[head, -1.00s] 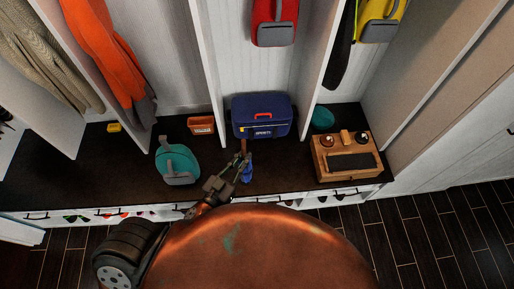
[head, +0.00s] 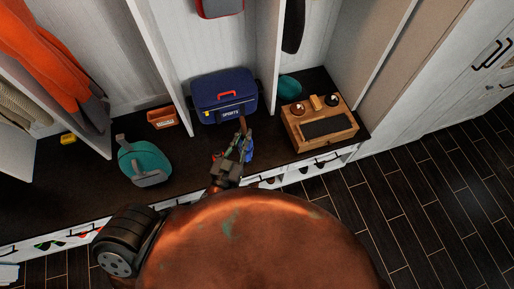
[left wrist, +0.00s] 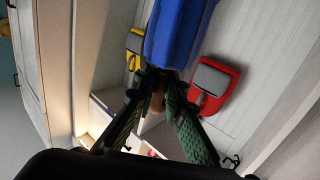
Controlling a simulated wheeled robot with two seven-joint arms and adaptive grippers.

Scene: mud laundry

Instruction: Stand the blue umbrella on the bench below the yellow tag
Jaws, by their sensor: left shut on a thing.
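My left gripper (head: 238,152) is over the front of the dark bench (head: 95,180), in front of the blue sports bag. In the left wrist view its two green-ridged fingers (left wrist: 158,105) are closed around a brown handle. The blue umbrella (left wrist: 180,32) extends beyond that handle, large and close. In the head view the umbrella (head: 248,152) shows as a small blue patch beside the fingers, partly hidden. I cannot tell whether it touches the bench. A small yellow item (head: 68,139) lies on the bench at the left; I cannot tell whether it is the tag. My right gripper is not in view.
On the bench are a teal backpack (head: 145,163), an orange box (head: 162,118), the blue sports bag (head: 224,97), a teal round item (head: 289,87) and a wooden organizer (head: 320,122). White dividers (head: 268,60) separate the cubbies. An orange jacket (head: 50,55) hangs left.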

